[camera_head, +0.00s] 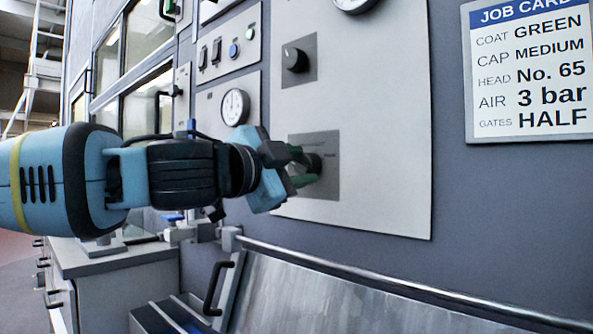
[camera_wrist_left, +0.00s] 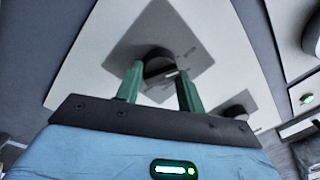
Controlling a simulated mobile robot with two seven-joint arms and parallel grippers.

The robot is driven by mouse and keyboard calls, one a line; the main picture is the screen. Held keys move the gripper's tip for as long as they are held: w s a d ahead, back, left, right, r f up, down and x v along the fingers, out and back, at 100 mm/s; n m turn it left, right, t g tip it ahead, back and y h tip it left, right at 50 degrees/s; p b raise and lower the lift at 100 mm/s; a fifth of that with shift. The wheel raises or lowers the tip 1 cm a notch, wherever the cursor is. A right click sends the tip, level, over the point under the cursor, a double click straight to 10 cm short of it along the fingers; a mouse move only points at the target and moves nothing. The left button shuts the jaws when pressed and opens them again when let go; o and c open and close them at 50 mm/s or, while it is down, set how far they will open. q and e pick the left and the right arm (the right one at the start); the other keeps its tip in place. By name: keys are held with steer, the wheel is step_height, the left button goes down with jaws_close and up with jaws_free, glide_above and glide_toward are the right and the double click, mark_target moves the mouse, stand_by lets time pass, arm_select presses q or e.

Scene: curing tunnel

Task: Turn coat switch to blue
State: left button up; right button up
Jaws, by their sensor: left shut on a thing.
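My left gripper (camera_head: 306,168) reaches the wall panel from the left, its green fingers at a dark round knob (camera_head: 315,163) on the lower grey plate (camera_head: 325,188). In the left wrist view the fingers (camera_wrist_left: 160,82) are on either side of this knob (camera_wrist_left: 158,62), and the gripper is shut on it. A light mark shows on the knob's face. The lettering around it is too small to read, so I cannot tell its setting or confirm that it is the coat switch. A second dark knob (camera_head: 295,60) sits on the upper plate. My right gripper is not in view.
A job card (camera_head: 530,70) on the right reads coat GREEN. A dial gauge (camera_head: 235,107) and small switches (camera_head: 210,52) are left of the knobs. A sloping metal cover (camera_head: 330,295) with a black handle (camera_head: 217,288) lies below the panel.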

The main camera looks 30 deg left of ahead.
arm_select(q)
steer(key=shift+n, duration=0.3)
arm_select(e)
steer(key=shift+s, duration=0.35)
arm_select(q)
steer(key=o, duration=1)
steer(key=shift+c, duration=0.2)
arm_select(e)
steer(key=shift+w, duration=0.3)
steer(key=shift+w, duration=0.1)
arm_select(q)
steer(key=shift+s, duration=0.25)
steer(key=s+p, duration=0.1)
steer(key=s, duration=0.6)
steer(key=shift+s+a+f, duration=0.15)
steer(key=shift+a+f, duration=0.05)
steer(key=shift+a, duration=0.15)
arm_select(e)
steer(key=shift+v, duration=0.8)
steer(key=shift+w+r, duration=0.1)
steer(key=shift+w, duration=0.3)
